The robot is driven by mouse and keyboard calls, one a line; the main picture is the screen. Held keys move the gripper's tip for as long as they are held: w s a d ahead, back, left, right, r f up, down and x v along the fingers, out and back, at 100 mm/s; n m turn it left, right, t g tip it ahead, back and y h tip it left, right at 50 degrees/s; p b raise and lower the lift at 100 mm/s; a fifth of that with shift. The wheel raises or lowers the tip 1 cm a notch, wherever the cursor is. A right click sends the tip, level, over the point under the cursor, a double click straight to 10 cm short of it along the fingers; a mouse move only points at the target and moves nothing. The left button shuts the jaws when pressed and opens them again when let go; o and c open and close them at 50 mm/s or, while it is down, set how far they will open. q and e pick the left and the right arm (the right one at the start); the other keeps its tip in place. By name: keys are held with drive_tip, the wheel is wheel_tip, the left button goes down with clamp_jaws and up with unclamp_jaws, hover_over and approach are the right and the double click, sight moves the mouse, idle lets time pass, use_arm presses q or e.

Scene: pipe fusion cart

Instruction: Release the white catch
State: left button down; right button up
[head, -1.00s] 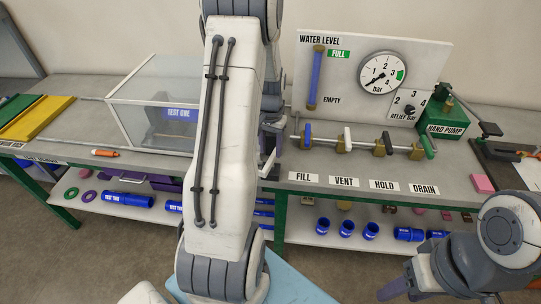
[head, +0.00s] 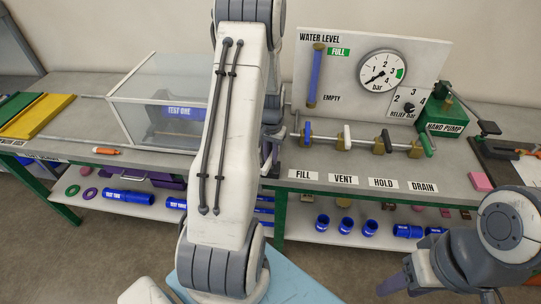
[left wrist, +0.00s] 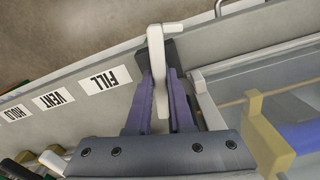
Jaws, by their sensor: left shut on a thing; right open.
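The white catch (left wrist: 158,75) is a white bar with a bent end, seen in the left wrist view near the edge of the bench. My left gripper (left wrist: 158,62) has its purple-grey fingers on both sides of the bar and is shut on it. In the head view my left arm covers most of the gripper (head: 267,156), and I cannot make out the catch there. The clear box (head: 128,112) with a blue "TEST ONE" pipe (head: 183,112) inside stands left of the arm. My right gripper (head: 396,286) is open and empty at the lower right, in front of the bench.
A row of valves (head: 345,141) with coloured handles stands right of my left arm, below the gauge panel (head: 430,70). The hand pump (head: 448,118) is further right. An orange marker (head: 106,151) lies at the left front. Blue fittings sit on the lower shelf.

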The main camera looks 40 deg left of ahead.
sight(271, 157)
use_arm(q)
drive_tip(key=shift+n, duration=0.5)
drive_tip(key=c, duration=0.8)
unclamp_jaws()
drive_tip(key=shift+r, duration=0.15)
wheel_tip(271, 157, up, 10)
drive_tip(key=b, duration=0.2)
drive_tip(key=shift+r, duration=0.15)
